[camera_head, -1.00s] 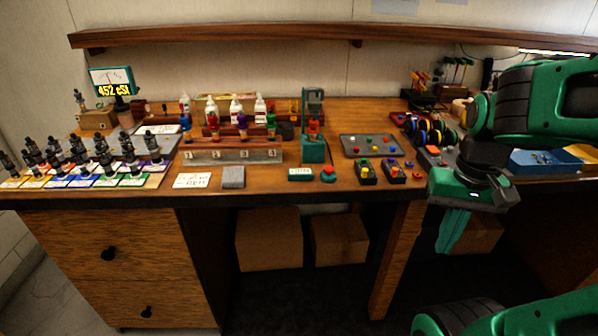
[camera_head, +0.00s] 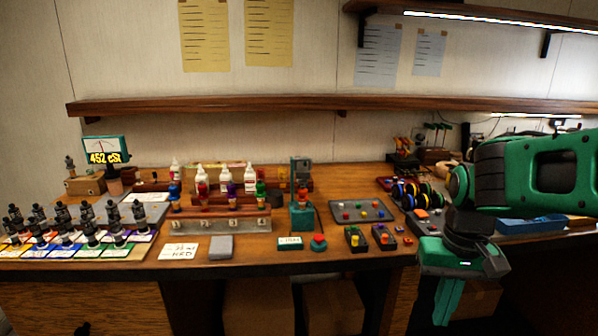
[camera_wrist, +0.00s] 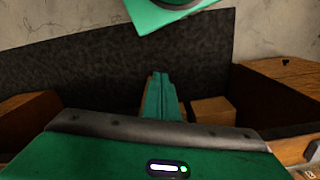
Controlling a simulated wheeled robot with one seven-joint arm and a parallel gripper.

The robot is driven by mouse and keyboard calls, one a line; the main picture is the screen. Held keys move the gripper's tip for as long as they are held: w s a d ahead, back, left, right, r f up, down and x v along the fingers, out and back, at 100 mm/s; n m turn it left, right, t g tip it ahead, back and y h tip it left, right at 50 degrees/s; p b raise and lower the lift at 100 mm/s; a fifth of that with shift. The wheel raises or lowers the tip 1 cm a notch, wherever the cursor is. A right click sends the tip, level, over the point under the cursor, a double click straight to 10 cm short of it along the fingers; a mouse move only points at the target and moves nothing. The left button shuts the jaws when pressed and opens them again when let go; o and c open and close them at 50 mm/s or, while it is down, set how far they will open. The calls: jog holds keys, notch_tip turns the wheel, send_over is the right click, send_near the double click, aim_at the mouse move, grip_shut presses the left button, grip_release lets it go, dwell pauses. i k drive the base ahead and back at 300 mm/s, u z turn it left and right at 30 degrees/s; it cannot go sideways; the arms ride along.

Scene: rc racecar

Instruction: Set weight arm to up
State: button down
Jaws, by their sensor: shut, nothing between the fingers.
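A green upright device (camera_head: 302,215) stands on the workbench near its middle, to the right of a wooden rack. A grey piece shows at its top and a red part on its front. I cannot make out which part is a weight arm, or whether it is up or down. My gripper (camera_head: 444,312) hangs in front of the bench's front edge, to the right of the device and well apart from it. Its green fingers are shut together and empty. They also show in the wrist view (camera_wrist: 161,85), pointing toward the dark space under the bench.
The rack (camera_head: 215,222) holds several coloured bottles. Left are several dark bottles on coloured cards. A grey tray with coloured knobs (camera_head: 362,210), a red button (camera_head: 318,243) and small button boxes (camera_head: 355,238) lie right of the device. A shelf (camera_head: 270,103) runs above.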

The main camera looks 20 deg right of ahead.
aim_at(301, 173)
jog(key=u, duration=0.75)
jog(key=k, duration=1.05)
jog(key=z, duration=0.7)
jog(key=i, duration=1)
jog(key=u, duration=0.05)
